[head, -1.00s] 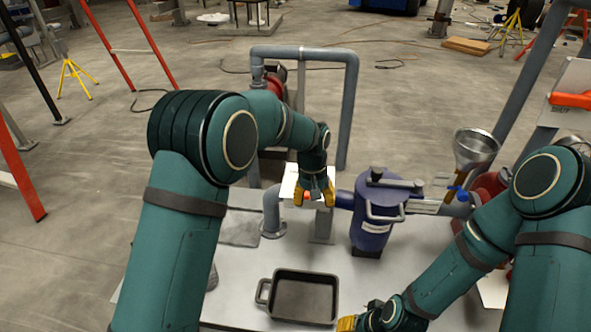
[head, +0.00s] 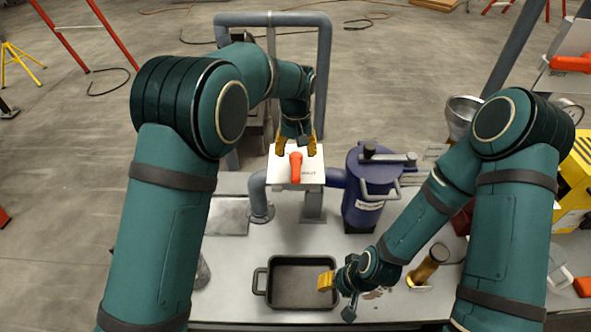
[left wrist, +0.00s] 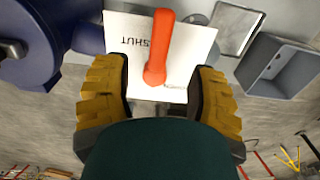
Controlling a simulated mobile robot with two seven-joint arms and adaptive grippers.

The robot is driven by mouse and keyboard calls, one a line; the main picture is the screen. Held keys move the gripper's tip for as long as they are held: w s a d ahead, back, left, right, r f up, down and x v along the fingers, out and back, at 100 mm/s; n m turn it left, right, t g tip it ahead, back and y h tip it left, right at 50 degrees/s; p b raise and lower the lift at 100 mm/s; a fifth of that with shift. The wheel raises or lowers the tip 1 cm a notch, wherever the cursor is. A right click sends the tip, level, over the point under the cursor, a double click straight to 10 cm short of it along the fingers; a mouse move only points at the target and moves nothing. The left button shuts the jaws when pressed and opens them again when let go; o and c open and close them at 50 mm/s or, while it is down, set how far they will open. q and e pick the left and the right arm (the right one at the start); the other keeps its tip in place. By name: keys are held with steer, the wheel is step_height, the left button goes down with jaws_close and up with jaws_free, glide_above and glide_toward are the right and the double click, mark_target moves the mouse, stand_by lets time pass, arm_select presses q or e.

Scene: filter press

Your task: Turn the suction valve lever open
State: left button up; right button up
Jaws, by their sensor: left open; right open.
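The suction valve lever (head: 296,167) is orange and stands in front of a white plate (head: 314,179) marked SHUT. In the head view it points up and down the picture. In the left wrist view the lever (left wrist: 158,50) extends from between the fingers over the plate (left wrist: 190,45). Contact cannot be told. My right gripper (head: 326,281) is open and empty over the black tray's right side.
A black tray (head: 262,282) lies on the grey bench (head: 235,262). A blue filter vessel (head: 362,212) stands right of the valve. Grey pipes (head: 325,75) rise behind. A brass-coloured cylinder (head: 428,265) stands right of my right gripper. A second orange lever (head: 571,63) is at upper right.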

mark_target(296, 169)
arm_select(q)
step_height(296, 169, down, 7)
steer(key=shift+f+b, duration=0.2)
steer(key=shift+b, duration=0.35)
jaws_close()
